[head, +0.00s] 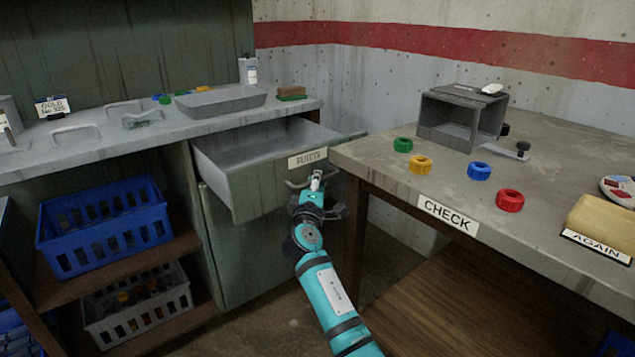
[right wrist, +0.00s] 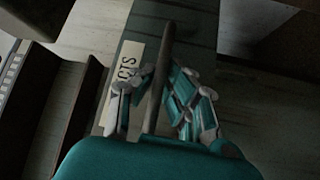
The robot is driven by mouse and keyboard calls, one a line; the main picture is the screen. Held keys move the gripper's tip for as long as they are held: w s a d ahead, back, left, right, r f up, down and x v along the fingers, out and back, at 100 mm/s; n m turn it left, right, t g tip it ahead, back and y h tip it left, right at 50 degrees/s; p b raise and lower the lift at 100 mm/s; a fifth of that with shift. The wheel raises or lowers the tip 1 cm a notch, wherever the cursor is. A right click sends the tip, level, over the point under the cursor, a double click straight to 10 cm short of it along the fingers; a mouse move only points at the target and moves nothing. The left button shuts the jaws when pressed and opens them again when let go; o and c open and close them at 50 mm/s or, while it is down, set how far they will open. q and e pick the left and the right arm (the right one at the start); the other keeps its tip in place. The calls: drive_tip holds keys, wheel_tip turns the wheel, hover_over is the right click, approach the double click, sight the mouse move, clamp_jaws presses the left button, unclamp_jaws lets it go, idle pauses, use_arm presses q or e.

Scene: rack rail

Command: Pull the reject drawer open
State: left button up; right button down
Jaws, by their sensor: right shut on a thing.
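The reject drawer (head: 258,178) is a worn grey-green drawer under the left workbench. It stands pulled out, its inside showing and empty as far as I can see. Its front carries a label (head: 307,158) reading "REJECTS", partly visible in the right wrist view (right wrist: 128,72). My right gripper (head: 316,184) is at the drawer front, its fingers closed around the bar handle (head: 298,184). In the right wrist view the handle (right wrist: 158,85) passes between the fingers. My left gripper is not in view.
The check table (head: 390,160) stands close to the drawer's right, with several coloured rings and a grey box (head: 460,118) on it. A grey tray (head: 222,101) lies on the left workbench. A blue crate (head: 103,228) sits on a shelf below.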

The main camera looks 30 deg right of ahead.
drive_tip(key=shift+w+r, duration=0.15)
drive_tip(key=c, duration=1.6)
unclamp_jaws()
drive_tip(key=shift+c, duration=0.2)
drive_tip(key=shift+a, duration=0.1)
drive_tip(key=v, duration=1.2)
